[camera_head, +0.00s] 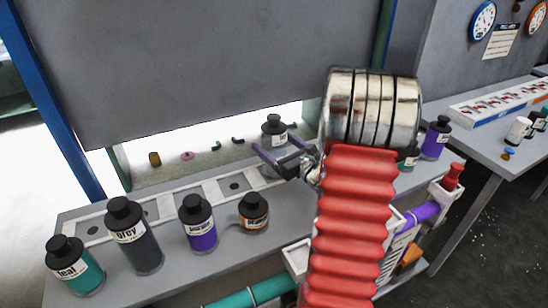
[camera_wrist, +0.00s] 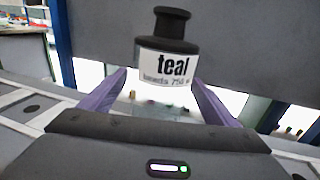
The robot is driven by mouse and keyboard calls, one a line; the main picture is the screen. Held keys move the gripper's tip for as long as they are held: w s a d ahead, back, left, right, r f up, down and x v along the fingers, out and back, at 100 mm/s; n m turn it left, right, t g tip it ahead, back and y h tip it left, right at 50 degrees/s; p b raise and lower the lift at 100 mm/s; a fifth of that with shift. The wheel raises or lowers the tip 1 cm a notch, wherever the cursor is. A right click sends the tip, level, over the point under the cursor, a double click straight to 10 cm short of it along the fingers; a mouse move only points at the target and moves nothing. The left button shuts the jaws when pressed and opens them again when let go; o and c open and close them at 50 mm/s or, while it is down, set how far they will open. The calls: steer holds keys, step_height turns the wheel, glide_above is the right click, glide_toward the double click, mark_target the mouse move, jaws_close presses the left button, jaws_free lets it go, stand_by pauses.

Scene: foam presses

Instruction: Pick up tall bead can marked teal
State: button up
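A can with a black cap and a white label reading "teal" (camera_wrist: 165,68) stands upright straight ahead in the wrist view. Its body below the label looks clear or pale. In the head view this can (camera_head: 273,131) is at the far side of the bench, its lower part partly behind my gripper. My gripper (camera_head: 275,152) is open, with its purple fingers (camera_wrist: 160,82) spread to either side of the can; a gap shows at the left finger. Contact on the right cannot be told. Another can labelled teal (camera_head: 75,268), with teal contents, stands at the near left.
Grey (camera_head: 136,240), purple (camera_head: 199,228) and brown (camera_head: 253,215) cans stand along the bench's front. A white slotted strip (camera_head: 160,208) runs behind them. A large grey panel (camera_head: 200,60) hangs above. Another purple can (camera_head: 435,140) is right of my arm.

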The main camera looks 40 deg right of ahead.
mark_target(274, 116)
steer(key=c, duration=1.9)
steer(key=shift+r, duration=5.05)
